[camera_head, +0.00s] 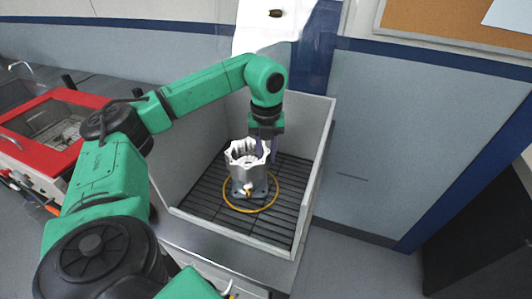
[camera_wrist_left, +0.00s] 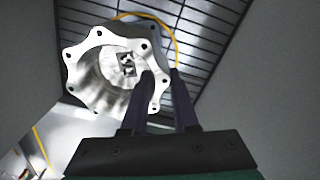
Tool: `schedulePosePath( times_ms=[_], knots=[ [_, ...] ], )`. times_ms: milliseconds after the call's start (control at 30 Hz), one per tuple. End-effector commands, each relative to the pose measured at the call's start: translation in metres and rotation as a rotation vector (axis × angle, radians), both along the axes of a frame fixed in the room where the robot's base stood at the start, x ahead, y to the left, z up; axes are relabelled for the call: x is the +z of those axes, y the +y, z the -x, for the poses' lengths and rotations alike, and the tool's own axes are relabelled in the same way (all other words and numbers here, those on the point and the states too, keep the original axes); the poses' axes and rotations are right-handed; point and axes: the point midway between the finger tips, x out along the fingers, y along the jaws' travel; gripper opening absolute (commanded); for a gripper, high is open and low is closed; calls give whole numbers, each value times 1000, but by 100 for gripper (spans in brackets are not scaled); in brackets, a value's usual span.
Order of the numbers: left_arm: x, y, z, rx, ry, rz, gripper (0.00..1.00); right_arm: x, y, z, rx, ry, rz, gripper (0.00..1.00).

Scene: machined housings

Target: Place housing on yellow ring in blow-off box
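The housing (camera_head: 243,170) is a silvery metal cylinder with a scalloped top flange. It stands upright on the dark slatted floor of the blow-off box (camera_head: 322,150), with its base within the yellow ring (camera_head: 229,203). Part of the ring is hidden behind the housing. My left gripper (camera_head: 265,154) points down at the housing's right rim. In the left wrist view, one finger of the gripper (camera_wrist_left: 161,72) overlaps the opening of the housing (camera_wrist_left: 88,75) and the other is just outside its flange. Whether they clamp the wall is unclear. My right gripper is out of view.
Grey walls surround the box floor on several sides. Bare slatted floor (camera_head: 286,200) shows to the right of the housing. A red-framed container (camera_head: 45,125) stands at the left. A cork board (camera_head: 450,22) hangs on the wall at the upper right.

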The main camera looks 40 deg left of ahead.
Motion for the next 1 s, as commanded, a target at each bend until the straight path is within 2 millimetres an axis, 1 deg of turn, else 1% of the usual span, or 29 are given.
schedulePosePath(
  times_ms=[33, 67, 333, 467, 567, 667, 700, 800, 833, 900, 1000],
  knots=[
    [0, 0, 0, 0, 0, 0, 50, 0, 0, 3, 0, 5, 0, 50],
    [0, 0, 0, 0, 0, 0, 53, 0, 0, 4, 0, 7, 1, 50],
    [1, 0, 0, 0, 0, 0, 53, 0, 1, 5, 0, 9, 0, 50],
    [10, -1, -1, -1, -3, 0, 53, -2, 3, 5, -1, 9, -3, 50],
    [31, -1, -1, -1, -6, 1, 53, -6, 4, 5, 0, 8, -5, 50],
    [60, -1, -2, -2, -7, 2, 53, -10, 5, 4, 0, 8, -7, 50],
    [74, -1, -2, -1, -7, 2, 53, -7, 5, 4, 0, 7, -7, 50],
    [101, -1, -1, -1, -4, 0, 53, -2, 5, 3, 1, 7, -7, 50],
    [112, 0, -1, 0, -4, 0, 53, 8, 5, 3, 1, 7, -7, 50],
    [121, 0, 0, 0, -1, 0, 53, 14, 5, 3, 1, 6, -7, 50],
    [124, 0, 0, 0, 1, -1, 53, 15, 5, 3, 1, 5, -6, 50]
  ],
)
